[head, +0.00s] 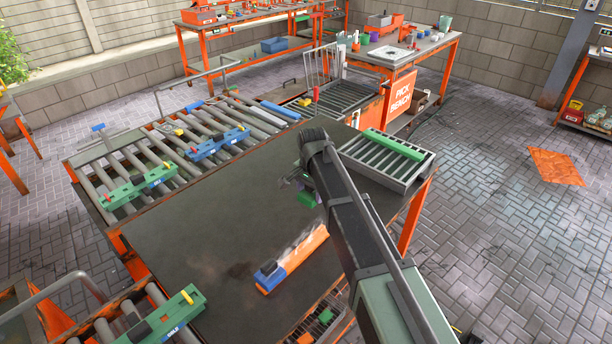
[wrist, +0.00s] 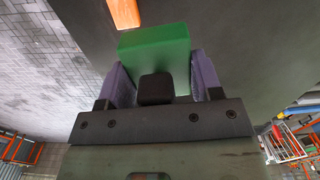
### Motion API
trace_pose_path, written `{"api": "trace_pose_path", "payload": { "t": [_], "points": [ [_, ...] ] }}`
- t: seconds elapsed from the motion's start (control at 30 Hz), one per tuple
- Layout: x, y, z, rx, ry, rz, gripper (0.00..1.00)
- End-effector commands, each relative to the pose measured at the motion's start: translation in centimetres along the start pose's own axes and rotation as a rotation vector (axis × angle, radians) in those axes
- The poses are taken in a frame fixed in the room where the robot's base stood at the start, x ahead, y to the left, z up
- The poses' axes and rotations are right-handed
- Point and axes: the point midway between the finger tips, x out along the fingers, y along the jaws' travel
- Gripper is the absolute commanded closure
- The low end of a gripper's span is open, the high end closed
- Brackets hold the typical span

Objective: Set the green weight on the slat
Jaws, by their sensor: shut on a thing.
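The green weight is a plain green block (wrist: 155,52) between the two purple fingers of my gripper (wrist: 160,72) in the wrist view. In the head view the weight (head: 306,199) shows small beside my arm, above the dark table; its exact height is unclear. My gripper is shut on it, and my arm partly hides the gripper there. An orange slat (head: 306,249) with a blue end and a dark block on that end lies on the table, nearer the camera than the weight. The slat's orange end (wrist: 125,12) shows at the top of the wrist view, apart from the weight.
Roller conveyors (head: 135,165) at left carry blue and green pieces. A grey slatted tray (head: 382,165) with a green bar stands at the table's right corner. The dark tabletop (head: 200,235) is clear left of the slat. An orange pick bench (head: 400,95) stands behind.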

Motion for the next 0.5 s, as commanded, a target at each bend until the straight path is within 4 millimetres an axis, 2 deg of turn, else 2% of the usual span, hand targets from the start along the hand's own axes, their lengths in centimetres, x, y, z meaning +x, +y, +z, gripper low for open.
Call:
{"api": "trace_pose_path", "payload": {
  "t": [0.03,0.2,0.5],
  "points": [
    [1.3,1.7,1.3,0.004,0.0,0.0,1.0],
    [1.7,4.2,3.2,0.02,0.0,0.0,1.0],
    [1.4,4.7,3.5,0.035,0.0,0.0,1.0]
  ]
}}
